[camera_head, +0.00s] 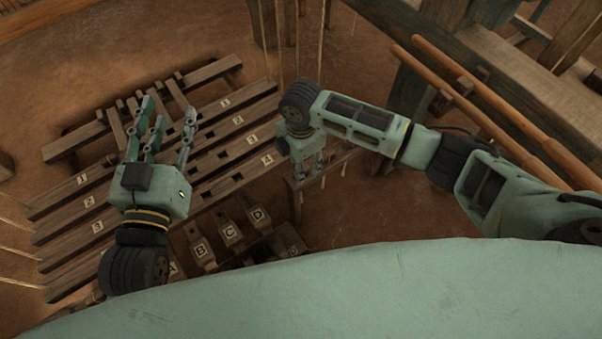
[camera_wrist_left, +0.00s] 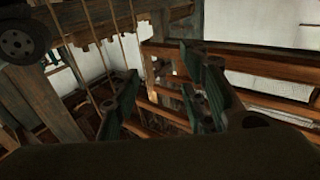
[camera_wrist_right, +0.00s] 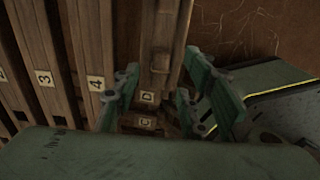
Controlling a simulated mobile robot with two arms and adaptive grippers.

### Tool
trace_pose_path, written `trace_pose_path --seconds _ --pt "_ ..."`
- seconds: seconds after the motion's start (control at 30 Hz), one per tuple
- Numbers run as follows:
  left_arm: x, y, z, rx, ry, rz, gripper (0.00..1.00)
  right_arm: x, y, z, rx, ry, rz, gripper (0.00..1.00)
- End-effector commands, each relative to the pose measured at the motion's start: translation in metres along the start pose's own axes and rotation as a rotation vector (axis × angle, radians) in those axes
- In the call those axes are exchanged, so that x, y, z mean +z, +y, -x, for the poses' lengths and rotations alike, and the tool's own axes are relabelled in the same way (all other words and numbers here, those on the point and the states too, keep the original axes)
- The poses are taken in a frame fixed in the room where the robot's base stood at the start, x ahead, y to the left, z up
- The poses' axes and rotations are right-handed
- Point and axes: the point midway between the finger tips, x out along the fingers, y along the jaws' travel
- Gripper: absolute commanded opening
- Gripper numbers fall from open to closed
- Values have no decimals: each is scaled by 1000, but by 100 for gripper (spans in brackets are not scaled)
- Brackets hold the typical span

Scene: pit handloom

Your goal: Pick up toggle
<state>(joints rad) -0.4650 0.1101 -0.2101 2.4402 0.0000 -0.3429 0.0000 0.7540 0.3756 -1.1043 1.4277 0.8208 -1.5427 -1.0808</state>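Small wooden pieces lettered B (camera_head: 200,251), C (camera_head: 229,231) and D (camera_head: 257,217) sit in a row at the lower middle of the head view. I cannot tell which thing is the toggle. My left gripper (camera_head: 163,122) is open and empty, above the numbered bars. My right gripper (camera_head: 308,174) points down beside a low wooden rail. In the right wrist view its fingers (camera_wrist_right: 160,85) are apart. Between them, farther off, show a wooden bar (camera_wrist_right: 158,30) with a small block on it and the D label (camera_wrist_right: 147,97). Nothing is visibly held.
Long wooden bars with number labels (camera_head: 238,120) lie across the pit on the left. Thin cords (camera_head: 278,45) hang from above behind my right gripper. Long poles (camera_head: 500,105) and heavy beams stand at the upper right. Bare brown floor (camera_head: 365,205) shows in the middle.

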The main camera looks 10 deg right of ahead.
Motion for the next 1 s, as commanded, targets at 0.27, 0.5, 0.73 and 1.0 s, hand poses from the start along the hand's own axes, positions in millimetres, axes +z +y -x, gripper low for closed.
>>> trace_pose_path --seconds 0.27,0.5,0.73,1.0 --pt "-42 5 2 12 219 6 40 0 -1 -21 -1 0 0 39" --pt "-51 6 3 14 260 7 40 0 -1 -24 0 0 0 39" --pt "-51 6 3 14 258 7 40 0 -1 -23 0 0 0 29" --pt "-51 6 3 13 257 6 40 0 -1 -23 0 0 0 6"
